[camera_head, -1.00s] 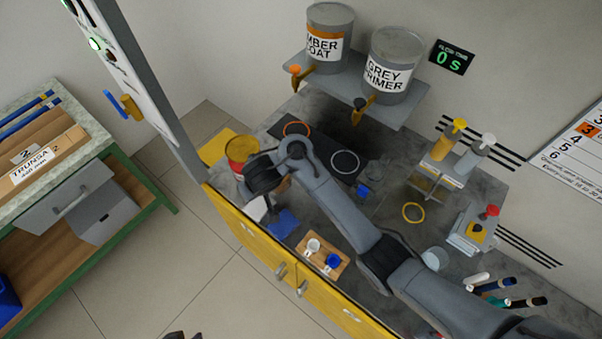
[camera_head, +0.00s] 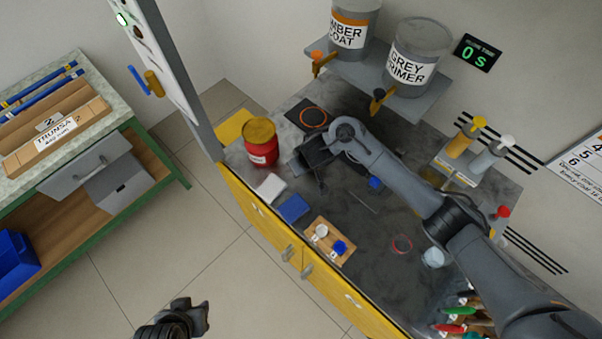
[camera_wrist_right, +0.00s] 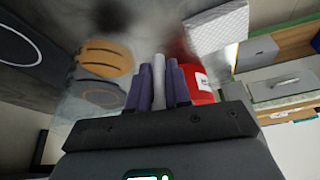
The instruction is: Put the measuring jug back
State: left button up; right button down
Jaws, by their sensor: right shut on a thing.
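My right gripper (camera_head: 318,181) is above the grey bench, right of the red tin (camera_head: 261,150). In the right wrist view its fingers (camera_wrist_right: 159,85) are shut on a pale grey upright piece (camera_wrist_right: 159,72), which looks like the measuring jug's handle. Amber-brown round shapes (camera_wrist_right: 105,57) left of the fingers look like contents seen through a clear jug body; its outline is unclear. In the head view the arm hides the jug. A dark mat (camera_head: 294,111) with an orange ring lies behind the gripper. My left gripper (camera_head: 200,315) is low over the floor; its jaws are unclear.
A clear cup (camera_head: 433,257) stands right. A shelf (camera_head: 350,72) holds two paint cans. Pump bottles (camera_head: 463,138) stand at the back right.

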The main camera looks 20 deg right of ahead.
jog(key=shift+f+b, duration=0.8)
jog(key=shift+f, duration=1.25)
jog(key=c, duration=1.1)
grip_release()
jog(key=p+v, duration=0.6)
jog(key=v, duration=0.6)
